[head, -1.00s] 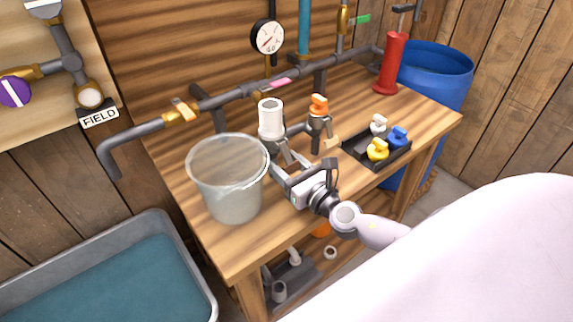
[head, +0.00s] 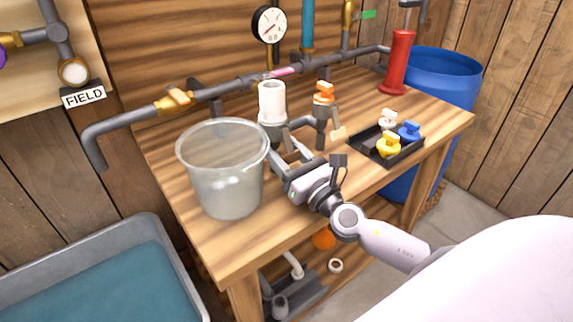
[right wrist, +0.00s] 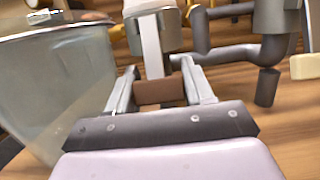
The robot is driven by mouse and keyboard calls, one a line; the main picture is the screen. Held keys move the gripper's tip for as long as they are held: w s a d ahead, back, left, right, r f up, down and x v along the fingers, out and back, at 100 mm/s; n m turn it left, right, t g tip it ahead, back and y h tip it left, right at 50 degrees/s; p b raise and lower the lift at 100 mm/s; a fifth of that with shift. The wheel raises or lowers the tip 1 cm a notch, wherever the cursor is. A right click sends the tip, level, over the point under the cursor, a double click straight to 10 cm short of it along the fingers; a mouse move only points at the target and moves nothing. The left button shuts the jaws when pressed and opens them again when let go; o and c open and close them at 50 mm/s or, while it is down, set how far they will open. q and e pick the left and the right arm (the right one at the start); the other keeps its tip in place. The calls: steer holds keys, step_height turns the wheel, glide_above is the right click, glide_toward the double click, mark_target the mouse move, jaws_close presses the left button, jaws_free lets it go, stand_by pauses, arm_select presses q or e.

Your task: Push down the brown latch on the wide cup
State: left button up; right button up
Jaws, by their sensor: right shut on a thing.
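The wide cup (head: 271,131) is a grey metal fitting on the bench pipework, with a white cylinder (head: 271,100) standing in it. In the right wrist view, the cup (right wrist: 172,30) is at the top, and a pale lever hangs from it down to the brown latch end (right wrist: 160,92). My right gripper (head: 285,154) reaches in from the front right. Its fingers are shut on the brown latch, one on each side. My left gripper is not in view.
A translucent bucket (head: 222,180) stands close left of my right gripper. To the right are a narrower fitting with an orange top (head: 323,94) and a tan latch (head: 338,132), and a black tray (head: 365,147) with coloured plugs. Grey pipe (head: 215,99) runs along the back.

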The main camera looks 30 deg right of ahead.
stand_by(0.4)
steer(key=o, duration=1)
steer(key=shift+c, duration=0.2)
steer(key=shift+s+f, duration=0.1)
steer(key=shift+s, duration=0.2)
steer(key=v, duration=0.3)
steer(key=r+b+v, duration=0.1)
steer(key=v, duration=0.3)
steer(key=r+b+v, duration=0.1)
steer(key=v, duration=0.3)
steer(key=shift+s+r, duration=0.15)
steer(key=shift+s, duration=0.15)
steer(key=shift+s+d+r, duration=0.1)
steer(key=shift+s, duration=0.5)
